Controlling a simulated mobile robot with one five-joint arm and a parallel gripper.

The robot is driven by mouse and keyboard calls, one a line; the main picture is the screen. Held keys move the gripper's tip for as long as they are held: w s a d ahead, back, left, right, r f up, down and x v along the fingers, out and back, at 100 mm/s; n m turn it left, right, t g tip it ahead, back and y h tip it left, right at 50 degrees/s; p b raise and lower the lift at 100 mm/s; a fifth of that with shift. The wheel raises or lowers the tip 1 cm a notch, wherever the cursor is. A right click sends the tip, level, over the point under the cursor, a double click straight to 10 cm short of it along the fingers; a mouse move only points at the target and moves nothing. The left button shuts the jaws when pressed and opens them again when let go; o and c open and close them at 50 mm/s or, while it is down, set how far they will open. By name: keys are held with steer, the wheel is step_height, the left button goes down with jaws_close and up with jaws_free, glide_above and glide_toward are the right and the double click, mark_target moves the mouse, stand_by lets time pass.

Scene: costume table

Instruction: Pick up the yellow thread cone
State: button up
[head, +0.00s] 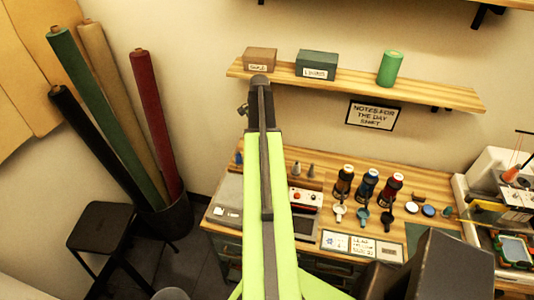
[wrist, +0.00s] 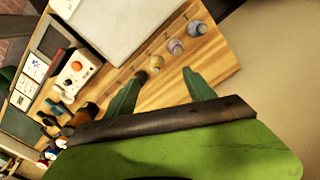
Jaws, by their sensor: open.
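In the wrist view my gripper (wrist: 163,71) has its two green fingers spread apart, with nothing between them. Just beyond the fingertips, a row of three small cones stands on the wooden table. No cone shows clear yellow. In the head view small grey cones (head: 311,170) stand at the table's back, right of my arm, which hides part of the table. The gripper's fingers cannot be made out there.
A white and red control box (head: 305,197) and several dark bottles (head: 367,185) stand on the table (head: 420,170). A wall shelf (head: 430,93) with two boxes and a green cylinder (head: 390,68) hangs above. A sewing machine (head: 508,178) is at right, fabric rolls (head: 155,125) at left.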

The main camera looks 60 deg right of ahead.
steer(key=shift+m, duration=0.4)
steer(key=f+b, duration=0.5)
steer(key=b, duration=0.1)
steer(key=s+d+f+b, duration=0.1)
steer(key=f+b, duration=0.5)
steer(key=s+d+f+b, duration=0.1)
steer(key=f+b, duration=0.4)
steer(key=f, duration=0.1)
steer(key=shift+b, duration=0.4)
steer(key=shift+r, duration=0.15)
jaws_close()
